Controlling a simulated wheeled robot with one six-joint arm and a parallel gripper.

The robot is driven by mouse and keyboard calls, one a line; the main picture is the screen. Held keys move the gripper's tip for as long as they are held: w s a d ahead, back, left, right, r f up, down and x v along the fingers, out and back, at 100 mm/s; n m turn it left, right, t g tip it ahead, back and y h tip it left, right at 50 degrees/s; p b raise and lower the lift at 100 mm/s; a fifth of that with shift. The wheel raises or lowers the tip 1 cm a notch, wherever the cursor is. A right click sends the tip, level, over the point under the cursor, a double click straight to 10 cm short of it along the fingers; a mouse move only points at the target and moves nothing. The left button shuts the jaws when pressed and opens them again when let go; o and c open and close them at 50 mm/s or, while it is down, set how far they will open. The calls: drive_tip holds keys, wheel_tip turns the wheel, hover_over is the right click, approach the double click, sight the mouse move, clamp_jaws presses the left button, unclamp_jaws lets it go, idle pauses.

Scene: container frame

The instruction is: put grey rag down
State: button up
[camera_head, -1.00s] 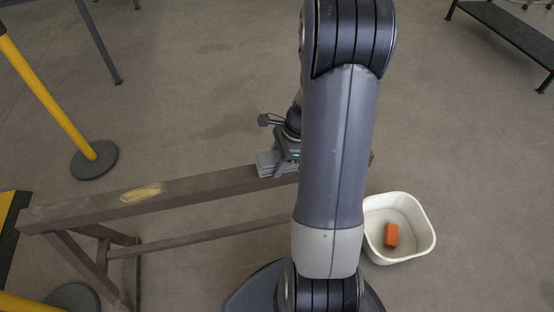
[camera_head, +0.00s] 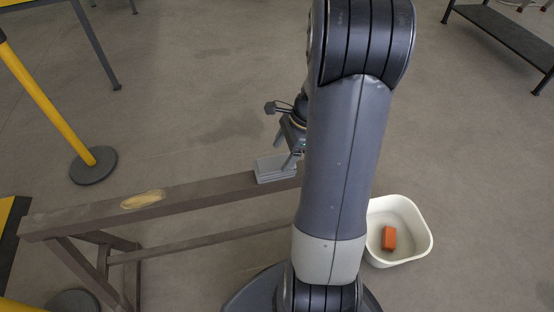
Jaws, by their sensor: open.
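The grey rag (camera_head: 273,170) is a folded, flat stack lying on top of the brown beam of the trestle (camera_head: 215,190). My gripper (camera_head: 292,160) is just above and at the right side of the rag, tilted, with one finger showing near the rag's right end. It is open. My arm hides part of the gripper and the right end of the beam, so I cannot tell whether a finger still touches the rag.
A white tub (camera_head: 425,240) with an orange block (camera_head: 389,238) in it stands on the floor right of my arm. A pale yellow patch (camera_head: 142,199) marks the beam. A yellow post (camera_head: 52,100) stands left. A dark low bench (camera_head: 500,35) is at the upper right.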

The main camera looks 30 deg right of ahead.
sight(272, 163)
drive_tip(key=p+v, duration=0.1)
drive_tip(key=v, duration=0.4)
drive_tip(key=shift+d+r, duration=0.1)
drive_tip(key=shift+r, duration=0.25)
drive_tip(key=b+x, duration=0.3)
drive_tip(key=x, duration=0.9)
drive_tip(key=shift+f, duration=0.3)
drive_tip(key=shift+r+p, duration=0.5)
drive_tip(key=shift+r, duration=1.6)
